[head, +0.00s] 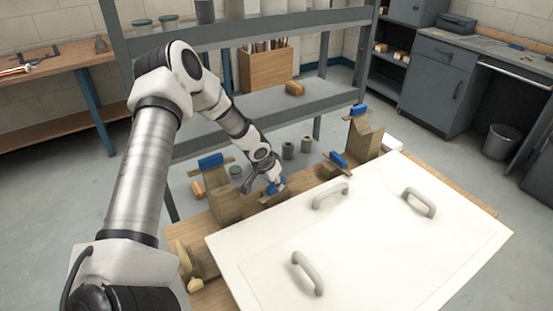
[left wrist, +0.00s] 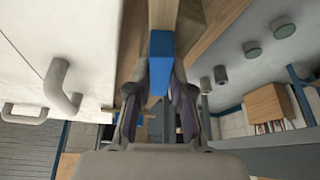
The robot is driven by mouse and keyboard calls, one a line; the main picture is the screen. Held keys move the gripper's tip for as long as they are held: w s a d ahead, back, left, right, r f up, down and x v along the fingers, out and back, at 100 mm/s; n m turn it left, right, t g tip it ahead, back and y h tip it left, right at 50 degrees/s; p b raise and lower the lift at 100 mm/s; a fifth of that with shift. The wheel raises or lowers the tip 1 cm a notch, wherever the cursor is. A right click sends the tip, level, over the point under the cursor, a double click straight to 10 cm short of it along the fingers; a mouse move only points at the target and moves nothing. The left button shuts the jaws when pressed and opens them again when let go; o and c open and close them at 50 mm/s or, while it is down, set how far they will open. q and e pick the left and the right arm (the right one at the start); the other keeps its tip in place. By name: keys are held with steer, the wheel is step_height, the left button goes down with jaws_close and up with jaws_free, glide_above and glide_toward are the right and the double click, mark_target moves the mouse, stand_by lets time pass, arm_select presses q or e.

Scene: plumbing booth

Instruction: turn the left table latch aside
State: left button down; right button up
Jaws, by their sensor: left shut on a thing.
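The left table latch (head: 264,197) is a wooden bar with a blue grip on a low wooden block at the far edge of the white panel (head: 370,245). My left gripper (head: 275,184) reaches down to it from above and is shut on its blue grip, mostly hidden behind the fingers in the head view. In the left wrist view the blue grip (left wrist: 160,62) lies between the two fingers of my left gripper (left wrist: 158,98). My right gripper is not in view.
A similar low latch with a blue grip (head: 338,159) sits farther right. Tall wooden blocks with blue-gripped bars (head: 211,160) (head: 358,110) stand at both sides. The panel carries light handles (head: 330,196). A grey shelf unit (head: 270,105) stands behind the table.

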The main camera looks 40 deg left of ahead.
arm_select(q)
steer(key=c, duration=1)
jaws_free()
steer(key=shift+c, duration=0.2)
steer(key=shift+r, duration=0.1)
steer(key=v, duration=1.1)
steer(key=shift+r, duration=0.35)
